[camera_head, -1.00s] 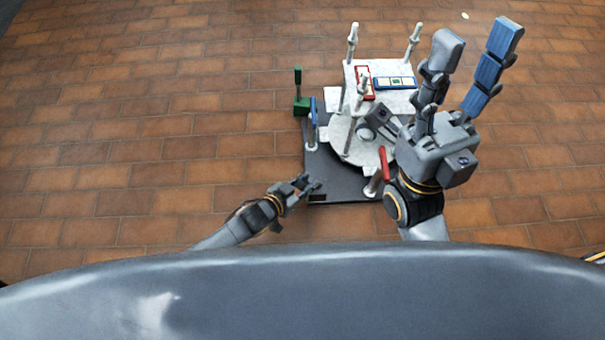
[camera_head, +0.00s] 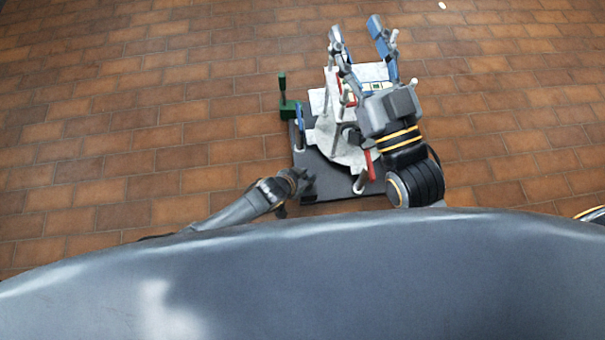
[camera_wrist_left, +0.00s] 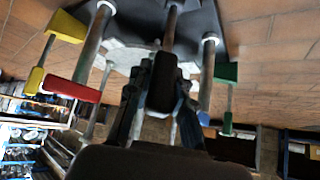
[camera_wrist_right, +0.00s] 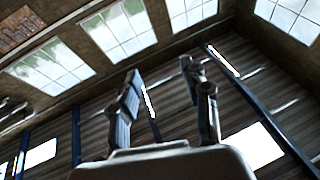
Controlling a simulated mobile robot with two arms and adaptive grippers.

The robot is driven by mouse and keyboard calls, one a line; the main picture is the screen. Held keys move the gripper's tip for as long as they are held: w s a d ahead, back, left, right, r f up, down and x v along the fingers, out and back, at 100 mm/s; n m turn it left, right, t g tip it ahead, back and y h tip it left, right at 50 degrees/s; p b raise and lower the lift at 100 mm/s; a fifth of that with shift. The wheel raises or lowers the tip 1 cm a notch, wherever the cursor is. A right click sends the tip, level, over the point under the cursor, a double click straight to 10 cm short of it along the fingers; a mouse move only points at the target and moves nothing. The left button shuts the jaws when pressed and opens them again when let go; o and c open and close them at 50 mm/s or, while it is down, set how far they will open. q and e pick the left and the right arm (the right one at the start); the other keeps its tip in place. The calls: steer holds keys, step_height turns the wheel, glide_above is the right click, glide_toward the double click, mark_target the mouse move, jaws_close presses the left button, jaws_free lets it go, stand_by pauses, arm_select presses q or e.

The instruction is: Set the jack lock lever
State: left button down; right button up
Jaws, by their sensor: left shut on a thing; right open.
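The flange assembly stands on a dark base plate (camera_head: 312,172), with a white flange (camera_head: 343,150) and upright posts. A blue lever (camera_head: 300,121) is at its left, a green lever (camera_head: 283,92) at back left, and a red lever (camera_head: 370,165) at front right. I cannot tell which is the jack lock lever. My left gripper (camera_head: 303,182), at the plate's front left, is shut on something.
A yellow lever (camera_wrist_left: 60,28) shows in the left wrist view beside the red lever (camera_wrist_left: 72,89); the green lever (camera_wrist_left: 226,85) is opposite. A white back plate (camera_head: 368,72) lies under my right gripper. The brick floor (camera_head: 130,130) left of the assembly is clear.

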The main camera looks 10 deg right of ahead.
arm_select(q)
steer(key=shift+w+d+g+y, duration=0.4)
steer(key=shift+w+d, duration=0.05)
steer(key=shift+w+d+g+y, duration=0.4)
arm_select(e)
steer(key=shift+w+f+g+h, duration=0.2)
steer(key=shift+f+g, duration=0.2)
steer(key=shift+f, duration=0.25)
steer(key=shift+w+f+g+h, duration=0.2)
steer(key=shift+f+g, duration=0.2)
steer(key=shift+f, duration=0.25)
arm_select(q)
steer(key=c, duration=1.2)
jaws_free()
steer(key=shift+o, duration=0.2)
arm_select(e)
steer(key=shift+d, duration=0.1)
arm_select(q)
steer(key=v, duration=1.2)
steer(key=shift+d, duration=0.1)
